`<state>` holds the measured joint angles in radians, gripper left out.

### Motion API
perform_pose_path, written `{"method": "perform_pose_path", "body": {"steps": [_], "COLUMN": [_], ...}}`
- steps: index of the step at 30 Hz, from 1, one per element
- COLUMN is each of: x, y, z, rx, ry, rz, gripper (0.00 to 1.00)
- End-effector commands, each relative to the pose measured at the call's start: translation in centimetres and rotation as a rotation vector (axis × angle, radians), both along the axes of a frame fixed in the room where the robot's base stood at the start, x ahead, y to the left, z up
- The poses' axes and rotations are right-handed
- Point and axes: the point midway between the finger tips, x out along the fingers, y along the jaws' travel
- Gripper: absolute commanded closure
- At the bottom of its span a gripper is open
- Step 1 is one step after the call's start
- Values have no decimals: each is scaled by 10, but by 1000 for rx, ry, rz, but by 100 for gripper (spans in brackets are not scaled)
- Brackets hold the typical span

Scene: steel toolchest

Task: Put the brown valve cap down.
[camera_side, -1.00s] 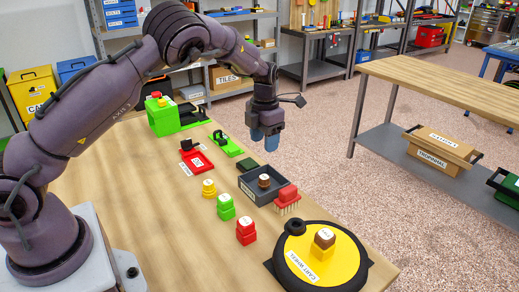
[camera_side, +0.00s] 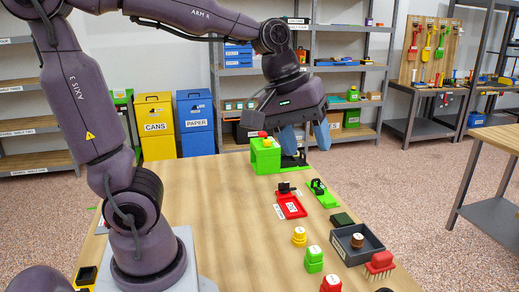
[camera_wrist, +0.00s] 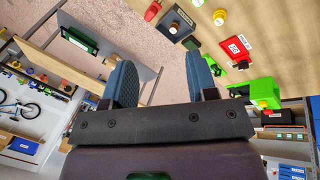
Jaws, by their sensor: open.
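A brown cap (camera_side: 357,241) with a white label on top stands upright in a dark grey tray (camera_side: 343,252) on the wooden bench; I take it for the brown valve cap. The tray also shows near the top of the wrist view (camera_wrist: 177,24). My gripper (camera_side: 307,150) is raised in the side view, well apart from the cap and tray. Its two blue fingers are spread and nothing is between them. They also show spread and empty in the wrist view (camera_wrist: 162,68).
A green box (camera_side: 265,156) stands at the bench's far end. A red tray (camera_side: 291,205), a green holder (camera_side: 322,193), yellow caps (camera_side: 299,236), green caps (camera_side: 314,259) and a red brush-like piece (camera_side: 380,264) are on the bench. The bench's left part is largely clear.

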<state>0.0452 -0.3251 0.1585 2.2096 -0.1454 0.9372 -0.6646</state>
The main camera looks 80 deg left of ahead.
Motion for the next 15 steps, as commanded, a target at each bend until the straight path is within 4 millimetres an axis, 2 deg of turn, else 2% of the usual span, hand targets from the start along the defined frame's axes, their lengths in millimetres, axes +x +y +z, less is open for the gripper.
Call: {"method": "perform_pose_path", "body": {"steps": [1, 3, 6, 10, 15], "x": [-20, -41, -63, -78, -83], "y": [-5, -9, -11, -13, -13], "z": [4, 4, 1, -3, -5], "rx": [72, 179, 316, 429, 467], "ry": [-55, -110, -163, -194, -200], "rz": [-145, -330, -538, -696, -750], "gripper": [47, 47, 47, 47, 47]}}
